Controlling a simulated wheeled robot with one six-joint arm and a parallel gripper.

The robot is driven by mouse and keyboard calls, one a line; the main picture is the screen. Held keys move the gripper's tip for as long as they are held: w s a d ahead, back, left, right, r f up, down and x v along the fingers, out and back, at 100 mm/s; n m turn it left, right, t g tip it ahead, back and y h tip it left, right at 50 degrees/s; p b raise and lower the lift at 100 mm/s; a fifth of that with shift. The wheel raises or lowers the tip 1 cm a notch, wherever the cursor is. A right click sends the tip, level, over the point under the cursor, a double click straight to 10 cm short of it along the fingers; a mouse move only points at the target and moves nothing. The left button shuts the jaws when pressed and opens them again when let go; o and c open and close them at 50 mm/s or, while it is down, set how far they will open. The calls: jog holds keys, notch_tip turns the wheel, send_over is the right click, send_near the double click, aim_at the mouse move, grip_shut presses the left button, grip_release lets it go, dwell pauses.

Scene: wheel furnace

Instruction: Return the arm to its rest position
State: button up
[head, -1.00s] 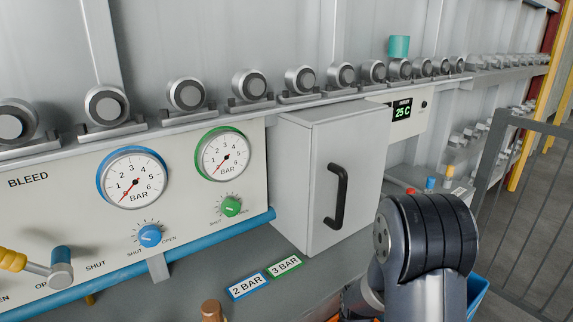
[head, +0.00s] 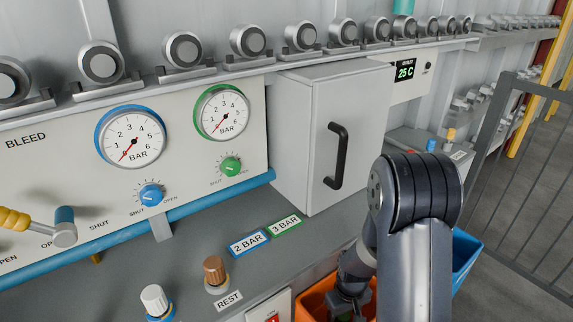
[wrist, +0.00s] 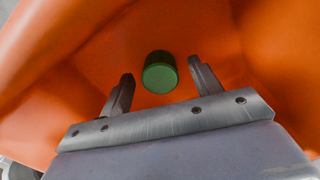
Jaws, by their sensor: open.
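My arm stands at the right of the head view, bent downward. My gripper (wrist: 161,67) is at an orange bin (head: 312,300), whose orange walls fill most of the wrist view. Its two fingers are apart with nothing held between them. A green cylinder (wrist: 160,74) lies in the orange bin beyond the fingertips, apart from them. In the head view the gripper is dark and partly hidden by my forearm and the bin.
A blue bin (head: 467,258) stands right of my arm. A grey cabinet (head: 325,140) with a black handle is close behind it. The bench (head: 190,265) carries 2 BAR, 3 BAR and REST labels, and white-topped and brown-topped pegs. A grey railing (head: 510,180) is at the right.

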jog(key=w+r+m+p, duration=0.2)
jog(key=r+p, duration=0.6)
jog(key=r, duration=0.2)
jog(key=w+r+m+p, duration=0.2)
jog(key=w+r+p, duration=0.1)
jog(key=r+p, duration=0.5)
jog(key=shift+r+p, duration=0.4)
jog(key=shift+r, duration=1.3)
jog(key=shift+s, duration=0.2)
